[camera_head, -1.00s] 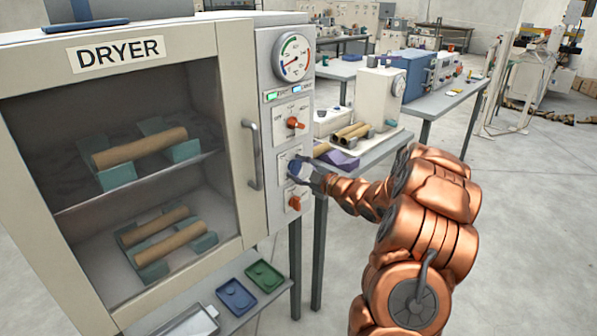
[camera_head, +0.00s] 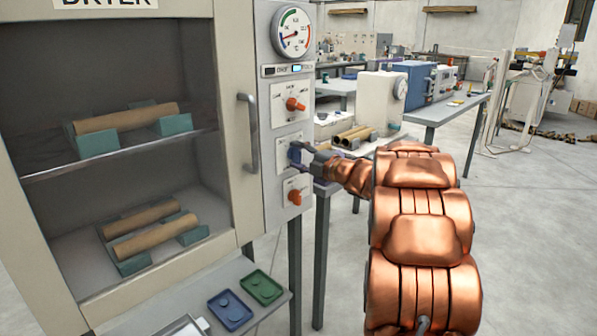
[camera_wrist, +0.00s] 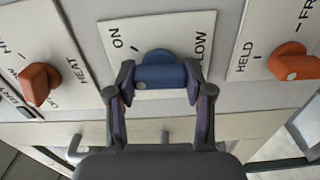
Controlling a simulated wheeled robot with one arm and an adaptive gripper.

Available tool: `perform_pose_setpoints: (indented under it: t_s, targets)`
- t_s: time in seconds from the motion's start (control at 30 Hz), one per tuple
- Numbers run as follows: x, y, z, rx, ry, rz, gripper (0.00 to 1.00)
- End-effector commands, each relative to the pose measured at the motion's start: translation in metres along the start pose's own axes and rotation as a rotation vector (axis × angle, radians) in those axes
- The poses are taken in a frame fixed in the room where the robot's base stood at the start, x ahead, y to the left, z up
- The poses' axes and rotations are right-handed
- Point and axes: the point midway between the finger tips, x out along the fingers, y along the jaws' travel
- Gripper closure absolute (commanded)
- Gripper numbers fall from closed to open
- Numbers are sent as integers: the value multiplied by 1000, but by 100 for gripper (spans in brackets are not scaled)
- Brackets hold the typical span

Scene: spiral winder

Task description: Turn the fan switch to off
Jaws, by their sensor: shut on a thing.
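The dryer's control panel (camera_head: 262,130) has a blue knob (camera_head: 295,154) between two orange knobs. In the wrist view the blue knob (camera_wrist: 160,70) sits on a white plate with "ON" on its left and "LOW" on its right. My gripper (camera_wrist: 160,88) is shut on it, one finger on each side. The knob's bar lies nearly level in that view, and a pale mark shows at its lower left end. In the head view my gripper (camera_head: 304,156) is at the panel and partly hides the knob.
Orange knobs sit above (camera_head: 295,104) and below (camera_head: 295,196) the blue one. The door handle (camera_head: 249,133) is close by on the left. A gauge (camera_head: 291,30) is higher up. Blue (camera_head: 230,309) and green (camera_head: 261,287) trays lie on the shelf below. Open floor is at right.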

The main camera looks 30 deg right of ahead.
Motion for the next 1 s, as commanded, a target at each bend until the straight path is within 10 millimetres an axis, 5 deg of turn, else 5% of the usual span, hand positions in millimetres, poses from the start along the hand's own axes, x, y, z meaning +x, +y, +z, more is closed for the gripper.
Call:
perform_pose_setpoints:
  t_s: [1.0]
  targets:
    - [0, -4, 0, -721, 1, -1, 83]
